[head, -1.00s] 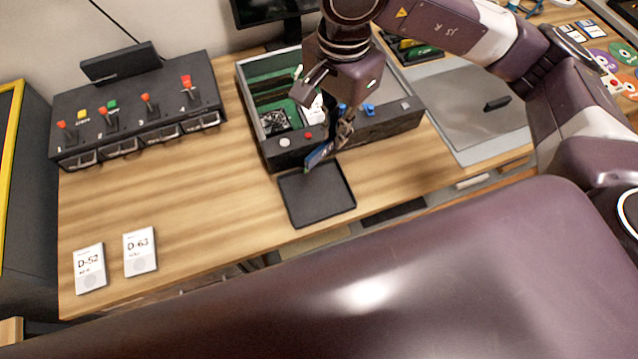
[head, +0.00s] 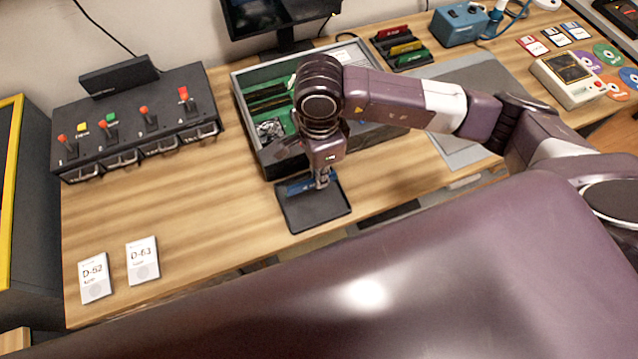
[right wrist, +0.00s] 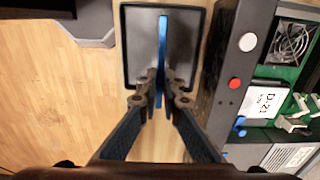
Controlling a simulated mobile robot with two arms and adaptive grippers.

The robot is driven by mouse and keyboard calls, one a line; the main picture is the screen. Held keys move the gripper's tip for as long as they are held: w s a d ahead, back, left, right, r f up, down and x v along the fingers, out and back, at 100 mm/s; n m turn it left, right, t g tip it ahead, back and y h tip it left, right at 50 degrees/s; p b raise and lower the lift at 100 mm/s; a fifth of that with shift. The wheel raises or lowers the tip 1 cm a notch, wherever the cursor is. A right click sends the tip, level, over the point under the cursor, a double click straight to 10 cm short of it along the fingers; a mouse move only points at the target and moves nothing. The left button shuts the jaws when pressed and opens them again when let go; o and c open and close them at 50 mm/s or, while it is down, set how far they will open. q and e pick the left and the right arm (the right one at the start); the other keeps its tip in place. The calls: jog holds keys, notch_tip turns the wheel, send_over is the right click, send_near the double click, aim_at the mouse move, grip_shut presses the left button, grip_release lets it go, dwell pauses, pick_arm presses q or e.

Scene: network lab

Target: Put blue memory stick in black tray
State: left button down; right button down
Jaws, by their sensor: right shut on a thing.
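The blue memory stick (head: 298,187) is a thin blue strip in my right gripper (head: 322,184). The right wrist view shows the stick (right wrist: 162,48) edge-on between the two fingertips of the right gripper (right wrist: 161,88), which is shut on it. The black tray (head: 317,216) is a shallow square tray on the wooden table, and it also shows in the right wrist view (right wrist: 138,45). The stick is over the tray's far part in the head view. I cannot tell whether it touches the tray floor. My left gripper is not in view.
An open computer case (head: 262,158) with green boards stands just behind the tray. A switch panel (head: 140,122) is at the back left. Two white cards, D-52 (head: 95,278) and D-63 (head: 142,261), lie at front left. Table left of the tray is clear.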

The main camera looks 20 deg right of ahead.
notch_tip(320, 180, down, 6)
jog(key=shift+r+p, duration=0.1)
jog(key=shift+p, duration=0.35)
jog(key=shift+f, duration=0.25)
jog(key=shift+f+b, duration=0.15)
jog(key=shift+b, duration=0.15)
jog(key=c, duration=2.1)
grip_release()
